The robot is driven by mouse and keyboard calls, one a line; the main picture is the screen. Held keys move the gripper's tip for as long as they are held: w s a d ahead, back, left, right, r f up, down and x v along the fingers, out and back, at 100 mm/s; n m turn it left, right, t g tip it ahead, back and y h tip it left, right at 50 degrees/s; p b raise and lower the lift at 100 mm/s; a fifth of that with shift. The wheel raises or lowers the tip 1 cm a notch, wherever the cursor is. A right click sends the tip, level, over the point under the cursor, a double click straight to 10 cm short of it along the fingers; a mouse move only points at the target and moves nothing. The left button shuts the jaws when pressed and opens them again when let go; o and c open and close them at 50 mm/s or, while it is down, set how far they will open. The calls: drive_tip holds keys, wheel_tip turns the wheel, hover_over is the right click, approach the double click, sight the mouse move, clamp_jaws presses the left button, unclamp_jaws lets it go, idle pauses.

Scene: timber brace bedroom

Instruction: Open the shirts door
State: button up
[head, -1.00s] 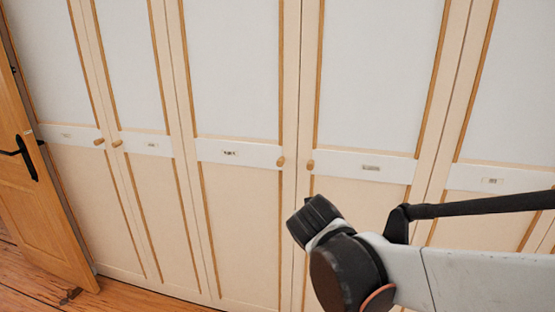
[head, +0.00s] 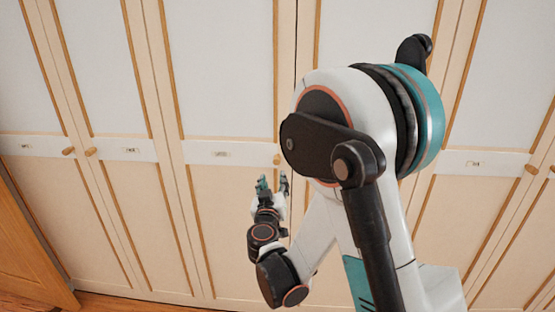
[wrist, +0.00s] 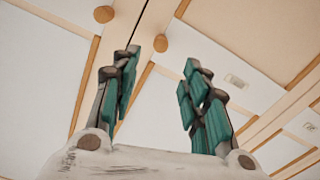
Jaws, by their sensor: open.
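A row of tall cream wardrobe doors with orange-brown wood trim fills the head view, all shut. Their small label plates are too blurred to read, so I cannot tell which is the shirts door. A round wooden knob (head: 277,160) sits at the right edge of the middle door (head: 222,205). My gripper (head: 273,183) is open and empty just below that knob in the picture, fingers pointing up. In the wrist view, two knobs flank a door seam; the nearer knob (wrist: 160,43) shows between and beyond my teal-padded fingertips (wrist: 162,67), apart from them. My arm hides the neighbouring door's knob in the head view.
More knobs show at the left (head: 68,151) and right (head: 530,168). An orange wooden room door (head: 30,255) stands at the lower left, near the doors. A strip of wood floor (head: 130,302) shows along the bottom.

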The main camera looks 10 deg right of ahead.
sight(277, 163)
drive_tip(key=b+x, duration=0.2)
drive_tip(key=x, duration=1.1)
drive_tip(key=shift+w+b, duration=0.4)
drive_tip(key=shift+w, duration=0.05)
clamp_jaws()
